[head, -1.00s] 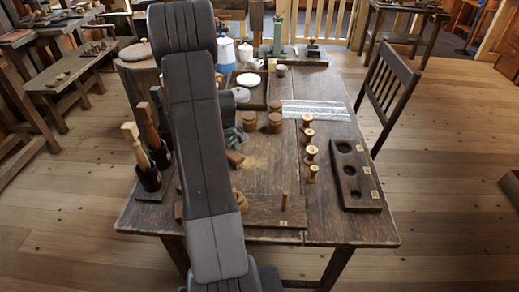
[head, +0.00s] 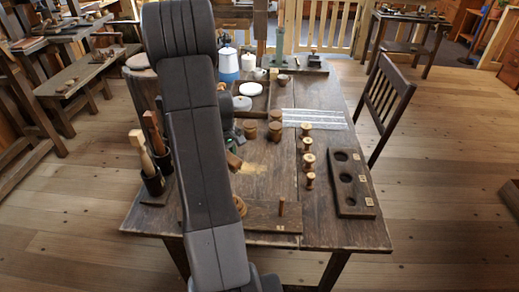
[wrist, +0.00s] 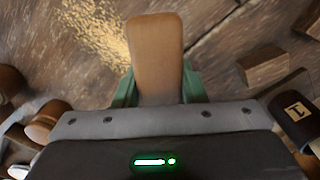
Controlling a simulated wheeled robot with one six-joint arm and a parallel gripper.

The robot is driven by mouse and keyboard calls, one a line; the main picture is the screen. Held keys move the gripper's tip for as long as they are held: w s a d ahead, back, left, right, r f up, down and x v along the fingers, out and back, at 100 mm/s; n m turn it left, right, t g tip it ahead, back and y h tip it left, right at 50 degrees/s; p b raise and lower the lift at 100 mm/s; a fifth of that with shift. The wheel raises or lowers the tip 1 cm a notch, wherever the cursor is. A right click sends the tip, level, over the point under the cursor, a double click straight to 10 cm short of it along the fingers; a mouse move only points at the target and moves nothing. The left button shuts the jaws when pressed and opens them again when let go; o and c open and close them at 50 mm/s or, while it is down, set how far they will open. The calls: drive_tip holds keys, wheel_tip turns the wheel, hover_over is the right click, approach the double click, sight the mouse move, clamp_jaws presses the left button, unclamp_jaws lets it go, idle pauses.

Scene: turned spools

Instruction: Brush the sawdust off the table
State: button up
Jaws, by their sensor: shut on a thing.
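The sawdust (head: 254,168) is a pale, thin patch on the dark plank table (head: 235,185), just right of my arm. It also shows at the upper left of the wrist view (wrist: 95,30). My gripper (wrist: 158,90) has green fingers closed on a brown wooden piece, apparently the brush (wrist: 155,50). The brush's bristles are not visible. In the head view, the brush (head: 233,161) pokes out beside my arm, close to the sawdust's left edge. My arm hides most of the gripper there. Whether the brush touches the table is unclear.
A row of several turned spools (head: 308,162) stands right of the sawdust. A dark rack with holes (head: 352,212) lies at the right edge. A board with a peg (head: 262,226) lies in front. Handled tools stand in dark holders (head: 153,184) at left. A chair (head: 388,105) stands at right.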

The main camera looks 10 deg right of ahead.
drive_tip(key=shift+r+p, duration=0.7)
drive_tip(key=shift+r, duration=0.65)
